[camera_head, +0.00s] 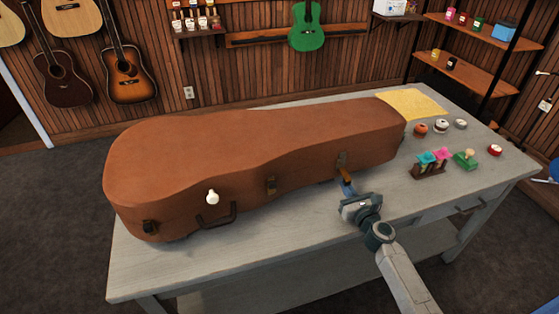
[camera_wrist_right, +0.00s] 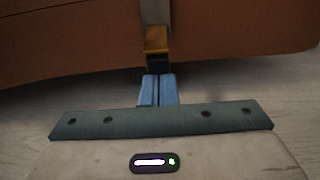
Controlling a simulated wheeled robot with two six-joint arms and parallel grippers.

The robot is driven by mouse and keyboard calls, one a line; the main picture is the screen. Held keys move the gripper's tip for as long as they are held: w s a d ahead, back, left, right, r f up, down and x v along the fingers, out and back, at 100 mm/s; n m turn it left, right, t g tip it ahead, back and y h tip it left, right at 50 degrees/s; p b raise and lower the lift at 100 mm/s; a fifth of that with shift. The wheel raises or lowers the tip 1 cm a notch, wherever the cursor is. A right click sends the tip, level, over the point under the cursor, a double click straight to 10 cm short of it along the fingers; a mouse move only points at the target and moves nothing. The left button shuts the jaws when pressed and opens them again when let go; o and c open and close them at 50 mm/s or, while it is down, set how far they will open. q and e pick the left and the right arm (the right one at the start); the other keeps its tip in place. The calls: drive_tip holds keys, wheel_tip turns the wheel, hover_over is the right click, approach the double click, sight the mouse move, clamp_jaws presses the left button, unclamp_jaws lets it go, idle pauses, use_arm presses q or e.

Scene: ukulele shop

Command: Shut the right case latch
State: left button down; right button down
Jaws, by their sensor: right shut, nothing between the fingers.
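The brown instrument case (camera_head: 250,160) lies closed on the grey table, its front side towards me. The right case latch (camera_head: 341,160) is on the front near the narrow end. In the right wrist view the latch (camera_wrist_right: 157,40) is a grey strip above a brass piece, with a dark block below. My right gripper (camera_head: 347,187) has its blue fingers (camera_wrist_right: 157,90) together and empty, pointing at the latch's lower end. The tips are at or very near the dark block; I cannot tell if they touch. My left gripper is not in view.
The case also has a middle latch (camera_head: 270,186), a left latch (camera_head: 149,227), a handle (camera_head: 217,218) and a white round piece (camera_head: 212,197). A yellow cloth (camera_head: 412,104), a small rack (camera_head: 428,170) and several round tins stand at the right. The table's front strip (camera_head: 270,240) is clear.

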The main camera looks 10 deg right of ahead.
drive_tip(key=shift+s+r+p, duration=0.2)
drive_tip(key=shift+r+p, duration=0.5)
drive_tip(key=shift+r, duration=0.15)
drive_tip(key=shift+s+r+p, duration=0.15)
drive_tip(key=shift+r+p, duration=0.55)
drive_tip(key=shift+r, duration=0.2)
drive_tip(key=shift+s+r+p, duration=0.65)
drive_tip(key=shift+r+p, duration=0.7)
drive_tip(key=shift+r, duration=0.05)
drive_tip(key=b, duration=0.3)
approach(349, 181)
drive_tip(key=r, duration=0.1)
drive_tip(key=s+r, duration=0.1)
drive_tip(key=shift+r, duration=0.35)
drive_tip(key=shift+w, duration=0.1)
